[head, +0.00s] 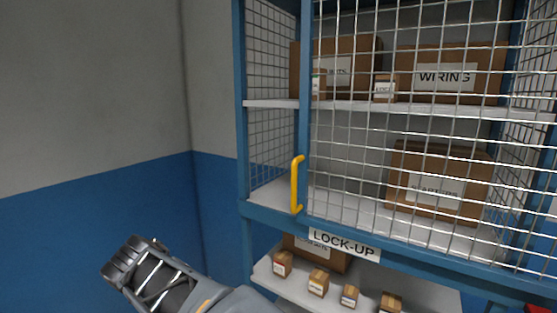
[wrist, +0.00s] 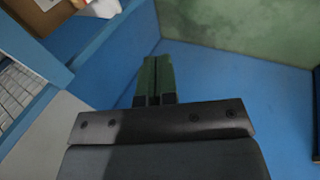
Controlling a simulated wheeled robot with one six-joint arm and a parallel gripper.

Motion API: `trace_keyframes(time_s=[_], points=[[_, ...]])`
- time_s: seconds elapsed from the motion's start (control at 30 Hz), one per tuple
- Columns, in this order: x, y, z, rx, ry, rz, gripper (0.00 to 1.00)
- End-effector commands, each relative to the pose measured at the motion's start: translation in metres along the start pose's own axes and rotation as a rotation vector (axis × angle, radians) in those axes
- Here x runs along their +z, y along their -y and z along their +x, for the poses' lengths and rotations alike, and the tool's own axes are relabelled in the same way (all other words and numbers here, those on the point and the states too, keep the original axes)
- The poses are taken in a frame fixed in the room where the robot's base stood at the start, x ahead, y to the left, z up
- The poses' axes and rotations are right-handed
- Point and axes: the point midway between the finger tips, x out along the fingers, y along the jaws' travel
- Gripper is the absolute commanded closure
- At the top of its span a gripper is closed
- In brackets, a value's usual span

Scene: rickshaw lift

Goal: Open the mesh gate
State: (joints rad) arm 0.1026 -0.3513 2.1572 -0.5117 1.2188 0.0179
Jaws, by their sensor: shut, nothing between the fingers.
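The mesh gate (head: 400,150) is a wire grid in a blue frame across the front of the upper shelves. Its yellow bar handle (head: 297,184) stands upright on the blue left stile. A gap shows between that stile and the rack's left post (head: 242,130); the finer mesh seen there looks like the side wall. My gripper (head: 128,256) is low at the left, apart from the handle and below it to the left. In the wrist view its fingers (wrist: 154,78) are together with nothing between them. The handle is not visible in the wrist view.
Boxes, one labelled WIRING (head: 445,80), stand behind the mesh. A LOCK-UP sign (head: 343,245) hangs on the lower beam. Small boxes (head: 318,283) sit on the open shelf below. A grey and blue wall (head: 95,200) is at the left, with clear space before it.

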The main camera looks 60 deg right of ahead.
Motion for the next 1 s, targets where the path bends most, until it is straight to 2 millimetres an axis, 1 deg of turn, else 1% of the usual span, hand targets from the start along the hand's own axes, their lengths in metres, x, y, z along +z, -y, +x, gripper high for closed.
trace_keyframes(time_s=[0.03, 0.07, 0.1, 0.17, 0.2, 0.3, 0.33, 0.4, 0.43, 0.5, 0.6, 0.77, 1.0], points=[[-0.01, -0.036, -0.01, 0.113, 0.07, 0.001, 1.0], [-0.014, -0.058, -0.015, 0.188, 0.113, 0.005, 1.0], [-0.019, -0.086, -0.024, 0.286, 0.17, 0.015, 1.0], [-0.025, -0.125, -0.037, 0.427, 0.255, 0.04, 1.0], [-0.028, -0.149, -0.048, 0.516, 0.309, 0.062, 1.0], [-0.033, -0.197, -0.073, 0.714, 0.428, 0.125, 1.0], [-0.034, -0.208, -0.08, 0.765, 0.459, 0.145, 1.0], [-0.036, -0.228, -0.095, 0.868, 0.521, 0.188, 1.0], [-0.037, -0.235, -0.1, 0.905, 0.542, 0.204, 1.0], [-0.038, -0.246, -0.11, 0.974, 0.583, 0.237, 1.0], [-0.037, -0.257, -0.119, 1.035, 0.618, 0.267, 1.0], [-0.027, -0.273, -0.119, 1.063, 0.634, 0.283, 1.0], [0.001, -0.306, -0.104, 1.061, 0.633, 0.281, 1.0]])
